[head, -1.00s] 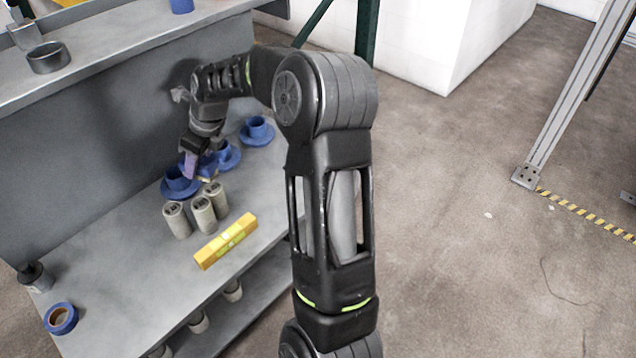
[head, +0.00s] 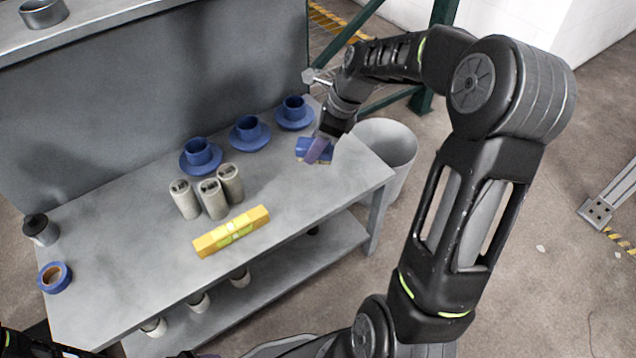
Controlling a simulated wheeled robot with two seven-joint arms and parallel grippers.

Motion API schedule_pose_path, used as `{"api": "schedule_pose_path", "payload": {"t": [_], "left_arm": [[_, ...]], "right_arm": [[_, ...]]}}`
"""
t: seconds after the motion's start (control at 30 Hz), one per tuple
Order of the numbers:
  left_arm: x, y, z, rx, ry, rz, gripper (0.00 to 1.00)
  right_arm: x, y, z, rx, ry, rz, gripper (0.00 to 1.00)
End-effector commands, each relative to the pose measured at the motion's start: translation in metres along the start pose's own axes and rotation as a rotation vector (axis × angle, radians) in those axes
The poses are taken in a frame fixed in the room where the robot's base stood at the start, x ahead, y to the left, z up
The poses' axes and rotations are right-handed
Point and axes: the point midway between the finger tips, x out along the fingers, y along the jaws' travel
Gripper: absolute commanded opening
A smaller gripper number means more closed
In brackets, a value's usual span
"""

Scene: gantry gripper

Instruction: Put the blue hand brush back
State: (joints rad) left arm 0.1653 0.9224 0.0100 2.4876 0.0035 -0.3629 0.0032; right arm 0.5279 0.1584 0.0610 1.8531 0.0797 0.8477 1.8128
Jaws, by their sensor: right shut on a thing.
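The blue hand brush (head: 303,147) is in my right gripper (head: 318,149), near the right end of the grey workbench (head: 130,220). The gripper points down and is shut on the brush, covering part of it. The brush is low over the bench top, to the right of the blue cups; I cannot tell whether it touches the surface. My left gripper cannot be made out.
Several blue cups on saucers (head: 201,158) stand along the back. Several grey cylinders (head: 212,198) and a yellow level (head: 231,232) are mid-bench. Blue tape (head: 54,277) and a dark-topped jar (head: 40,229) are at left. A grey bin (head: 395,150) stands beyond the right end.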

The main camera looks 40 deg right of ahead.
Motion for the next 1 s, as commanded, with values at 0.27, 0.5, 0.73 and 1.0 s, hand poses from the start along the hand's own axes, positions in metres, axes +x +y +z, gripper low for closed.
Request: {"api": "schedule_pose_path", "payload": {"t": [0.27,0.5,0.73,1.0], "left_arm": [[0.010,-0.005,-0.002,-0.002,0.004,-0.002,0.62],[0.019,-0.010,-0.005,-0.006,0.013,-0.005,0.62],[0.018,-0.010,-0.005,-0.006,0.013,-0.005,0.62],[0.034,-0.015,-0.006,-0.007,0.019,-0.005,0.62]], "right_arm": [[0.022,0.000,-0.010,0.004,0.001,0.002,0.00],[0.047,0.000,-0.020,0.002,0.000,-0.001,0.00],[0.046,0.000,-0.019,0.002,0.000,-0.001,0.00],[0.075,0.000,-0.032,0.004,0.001,0.001,0.00]]}}
